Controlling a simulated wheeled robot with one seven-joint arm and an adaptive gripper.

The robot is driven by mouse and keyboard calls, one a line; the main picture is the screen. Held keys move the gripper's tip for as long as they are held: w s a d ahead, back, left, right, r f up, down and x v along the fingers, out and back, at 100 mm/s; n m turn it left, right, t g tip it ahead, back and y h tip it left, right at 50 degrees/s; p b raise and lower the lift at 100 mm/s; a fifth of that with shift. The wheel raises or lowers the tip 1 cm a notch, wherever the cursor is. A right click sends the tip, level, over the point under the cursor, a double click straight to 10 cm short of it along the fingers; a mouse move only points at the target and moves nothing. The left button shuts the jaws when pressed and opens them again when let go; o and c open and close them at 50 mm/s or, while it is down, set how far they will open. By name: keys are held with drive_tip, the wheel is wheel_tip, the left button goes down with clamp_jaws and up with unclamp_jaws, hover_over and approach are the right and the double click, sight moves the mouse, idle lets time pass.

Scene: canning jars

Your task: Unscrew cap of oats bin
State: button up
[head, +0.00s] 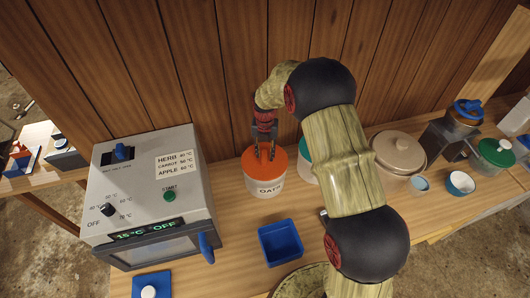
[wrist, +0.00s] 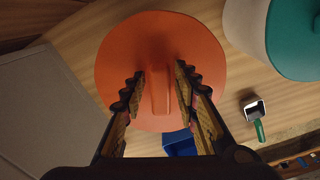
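The oats bin (head: 266,188) is a white bin labelled OATS on the wooden bench, right of the grey dryer box. Its orange cap (head: 250,163) is on top and fills the middle of the wrist view (wrist: 160,35). A raised orange ridge (wrist: 159,88) runs across the cap. My gripper (head: 264,154) points down at the cap. In the wrist view its fingers (wrist: 160,82) stand on either side of the ridge, with a narrow gap showing on each side. The gripper looks open around the ridge. The bin's body is hidden under the cap in the wrist view.
The dryer box (head: 150,190) stands close on the left. A green-capped bin (wrist: 295,35) is close on the right, partly behind my arm in the head view. A blue tray (head: 281,242) lies in front. A beige lidded pot (head: 398,155) stands farther right.

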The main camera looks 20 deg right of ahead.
sight(265, 153)
drive_tip(key=shift+o, duration=0.9)
wheel_tip(265, 153, up, 12)
drive_tip(key=shift+s, duration=0.1)
